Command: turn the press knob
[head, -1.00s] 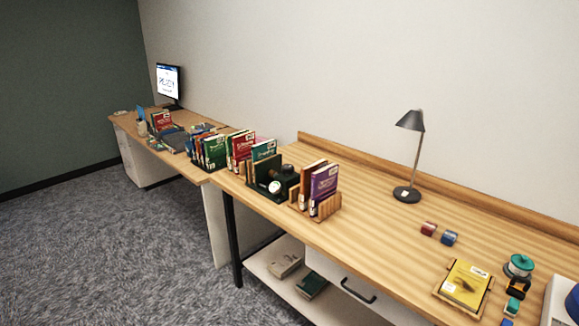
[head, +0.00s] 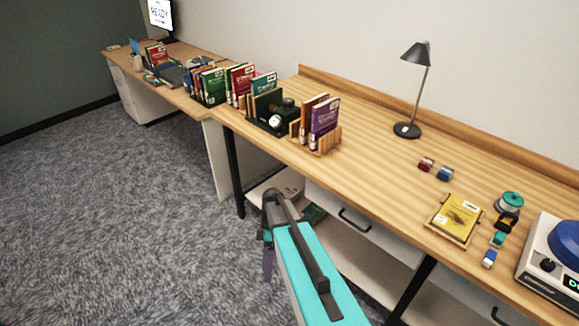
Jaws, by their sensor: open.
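A dark green device (head: 262,124) stands among the books on the near table and looks like the press. It has a black rounded part (head: 288,103) on top and a round white face (head: 276,121) in front; I cannot tell for sure which part is the knob. My gripper (head: 267,262) is in front of the table, over the floor side, below and apart from the device. It points down, open and empty, partly hidden by my turquoise forearm.
Upright books flank the device, with a wooden rack (head: 325,143) to its right. A lamp (head: 407,130), yellow book (head: 457,216), small blocks and a white machine (head: 535,262) with a blue dome and small black knob stand further right. The table's middle is clear.

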